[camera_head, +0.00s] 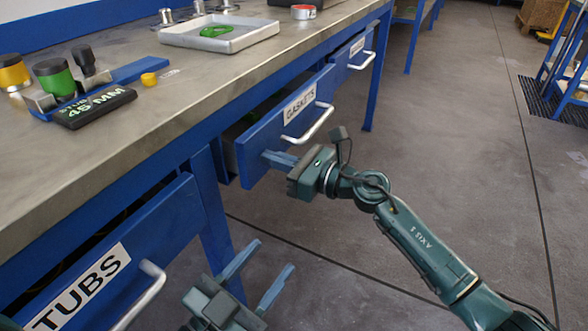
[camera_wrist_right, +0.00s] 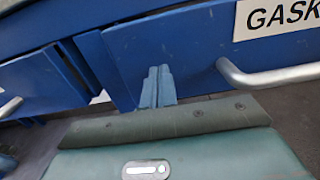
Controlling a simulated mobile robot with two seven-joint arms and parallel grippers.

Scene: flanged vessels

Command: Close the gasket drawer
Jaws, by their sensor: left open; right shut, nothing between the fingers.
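The gasket drawer (camera_head: 262,142) is a blue drawer labelled GASKETS under the workbench. It stands partly open, with a dark gap behind its front. Its silver bar handle (camera_head: 310,126) is free. My right gripper (camera_head: 272,158) is shut and empty, its fingertips at the lower left part of the drawer front; I cannot tell whether they touch it. In the right wrist view, the shut fingers (camera_wrist_right: 158,85) point at the drawer front (camera_wrist_right: 190,50), left of the handle (camera_wrist_right: 265,76). My left gripper (camera_head: 262,268) is open and empty, low near the bench leg.
A TUBS drawer (camera_head: 120,240) stands partly open at the lower left, its handle (camera_head: 148,290) sticking out. Another drawer (camera_head: 350,58) is farther right. The floor (camera_head: 460,130) to the right is clear.

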